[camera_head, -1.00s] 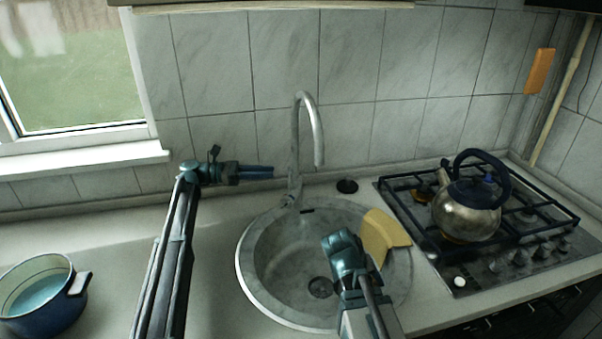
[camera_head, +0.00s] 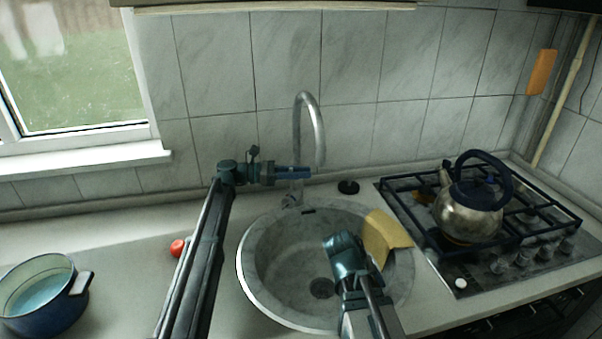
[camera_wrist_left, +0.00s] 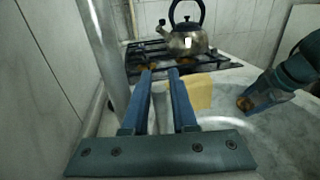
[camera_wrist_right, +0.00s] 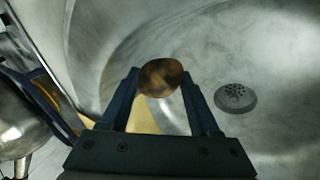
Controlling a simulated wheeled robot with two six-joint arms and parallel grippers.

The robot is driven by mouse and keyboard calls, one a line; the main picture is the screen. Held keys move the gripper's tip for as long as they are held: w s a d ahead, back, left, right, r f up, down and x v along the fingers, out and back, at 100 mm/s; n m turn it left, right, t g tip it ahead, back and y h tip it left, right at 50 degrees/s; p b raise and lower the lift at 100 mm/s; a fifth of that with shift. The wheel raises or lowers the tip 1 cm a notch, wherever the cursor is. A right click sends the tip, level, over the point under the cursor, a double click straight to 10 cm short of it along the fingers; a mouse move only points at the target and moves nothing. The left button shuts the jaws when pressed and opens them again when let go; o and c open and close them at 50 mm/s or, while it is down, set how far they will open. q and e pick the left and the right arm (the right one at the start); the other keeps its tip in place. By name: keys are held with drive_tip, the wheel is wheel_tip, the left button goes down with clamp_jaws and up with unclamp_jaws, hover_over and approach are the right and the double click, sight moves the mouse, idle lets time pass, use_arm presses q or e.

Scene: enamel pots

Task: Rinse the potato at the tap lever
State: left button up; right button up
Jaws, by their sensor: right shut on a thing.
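The brown potato (camera_wrist_right: 160,77) is held between the fingers of my right gripper (camera_wrist_right: 158,90), over the sink. It also shows in the left wrist view (camera_wrist_left: 244,104); in the head view my right gripper (camera_head: 343,250) hides it. The grey tap (camera_head: 310,125) arches over the back of the sink, and its lever seems to be the small part at its base (camera_head: 290,201). My left gripper (camera_head: 305,172) is open and empty, beside the tap column above the base. In the left wrist view the tap (camera_wrist_left: 103,50) stands just left of its fingers. I cannot tell if they touch.
The round sink (camera_head: 252,275) has a drain (camera_wrist_right: 235,97) and a yellow cloth-like piece (camera_head: 385,235) on its right rim. A kettle (camera_head: 468,210) stands on the hob at right. A blue pot (camera_head: 45,310) and a red round thing (camera_head: 178,247) are on the left counter.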

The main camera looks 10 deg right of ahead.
use_arm(q)
clamp_jaws()
idle(1.3)
